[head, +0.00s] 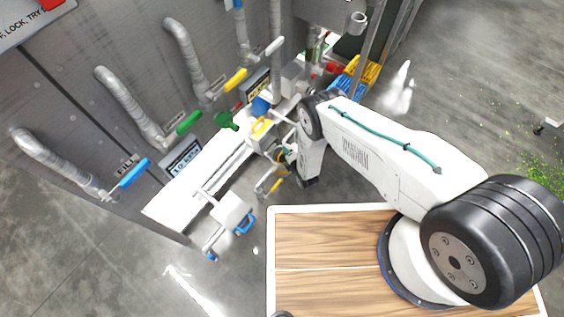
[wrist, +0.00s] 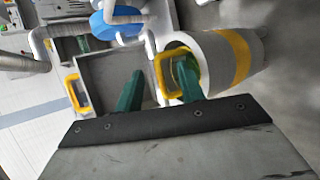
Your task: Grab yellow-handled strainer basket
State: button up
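The strainer basket (wrist: 105,70) is a grey, square-rimmed metal box in the wrist view. It has one yellow loop handle (wrist: 74,93) on its left and another yellow handle (wrist: 160,72) on its right. In the head view a yellow handle (head: 260,125) shows beside the white panel. My gripper (wrist: 160,66) has two green fingers standing apart. The left finger is over the basket's opening. The right finger overlaps the right handle's loop; I cannot tell whether it touches. In the head view my gripper (head: 284,162) is low at the unit, partly hidden by my arm.
A white cylinder (wrist: 220,60) with a yellow band lies close right of the right handle. A blue round part (wrist: 116,24) is behind the basket. Pipes with a blue valve handle (head: 134,172) and a green valve handle (head: 189,122) line the wall. Open floor lies to the right.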

jog(key=shift+x, duration=0.95)
grip_shut()
